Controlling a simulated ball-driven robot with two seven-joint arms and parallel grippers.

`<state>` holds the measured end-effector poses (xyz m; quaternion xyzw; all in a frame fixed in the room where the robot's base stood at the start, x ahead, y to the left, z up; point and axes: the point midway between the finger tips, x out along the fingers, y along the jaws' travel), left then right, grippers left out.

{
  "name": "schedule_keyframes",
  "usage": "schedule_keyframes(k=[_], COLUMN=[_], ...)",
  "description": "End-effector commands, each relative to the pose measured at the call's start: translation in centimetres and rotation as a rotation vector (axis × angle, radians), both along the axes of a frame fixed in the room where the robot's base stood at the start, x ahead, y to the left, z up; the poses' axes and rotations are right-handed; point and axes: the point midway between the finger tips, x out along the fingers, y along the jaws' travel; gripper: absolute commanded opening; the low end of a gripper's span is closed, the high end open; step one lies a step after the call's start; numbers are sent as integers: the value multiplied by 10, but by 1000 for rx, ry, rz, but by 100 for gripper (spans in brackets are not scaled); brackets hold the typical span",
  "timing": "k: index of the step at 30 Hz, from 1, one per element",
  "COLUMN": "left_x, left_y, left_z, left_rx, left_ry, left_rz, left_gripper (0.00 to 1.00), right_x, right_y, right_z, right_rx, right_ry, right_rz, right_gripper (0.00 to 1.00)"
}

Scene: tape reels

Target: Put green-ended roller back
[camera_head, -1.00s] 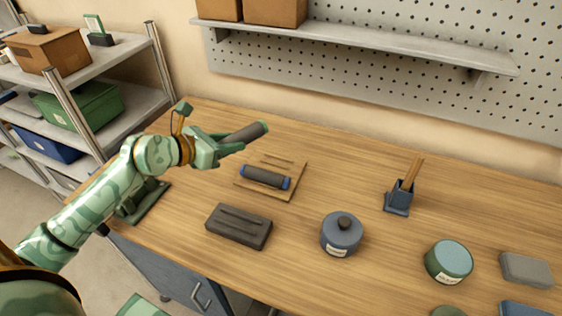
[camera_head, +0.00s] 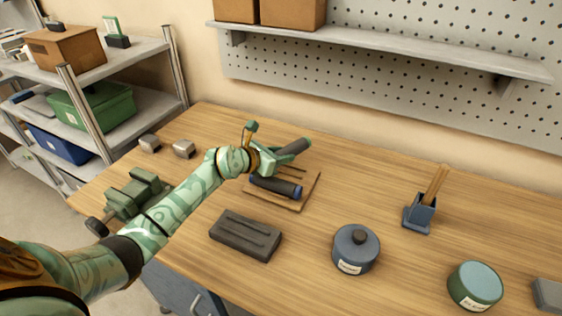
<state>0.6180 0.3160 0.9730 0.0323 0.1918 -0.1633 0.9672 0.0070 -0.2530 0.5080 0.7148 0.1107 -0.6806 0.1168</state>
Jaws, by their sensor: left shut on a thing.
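The green-ended roller (camera_head: 293,149) is a dark grey cylinder with a green end. My left gripper (camera_head: 277,158) is shut on it and holds it tilted above the far side of a wooden tray (camera_head: 297,207). A blue-ended roller (camera_head: 276,187) lies on the near part of the tray, partly covered by my gripper and wrist. Thin dividers show on the tray's far part, below the held roller. Whether the held roller touches the tray cannot be told. My right gripper is not in view.
A dark grooved block (camera_head: 245,235) lies nearer on the bench. A lidded blue pot (camera_head: 356,249), a blue holder with wooden sticks (camera_head: 419,214) and a green tin (camera_head: 475,286) stand to the right. A green vise (camera_head: 135,194) sits at the left edge.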

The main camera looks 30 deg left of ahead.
Motion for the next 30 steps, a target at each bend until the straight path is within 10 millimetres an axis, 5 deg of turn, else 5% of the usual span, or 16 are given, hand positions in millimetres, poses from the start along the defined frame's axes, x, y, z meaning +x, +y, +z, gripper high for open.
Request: schedule_keyframes(k=[2, 24, 25, 27, 30], left_x=[0, -1, -1, -2, -2], left_y=[0, 0, 0, 0, 0], left_z=[-16, -27, -28, -29, -30], left_rx=[-2, 0, 0, -1, -1], left_ry=[3, 3, 5, 8, 10], left_rz=[1, -1, 0, -1, 0], left_gripper=[2, 2, 38, 57, 57], right_x=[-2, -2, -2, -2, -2], right_y=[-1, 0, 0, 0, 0], right_z=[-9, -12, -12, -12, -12], right_rx=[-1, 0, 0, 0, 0], right_ry=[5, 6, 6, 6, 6], right_rz=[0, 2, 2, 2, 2], right_gripper=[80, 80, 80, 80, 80])
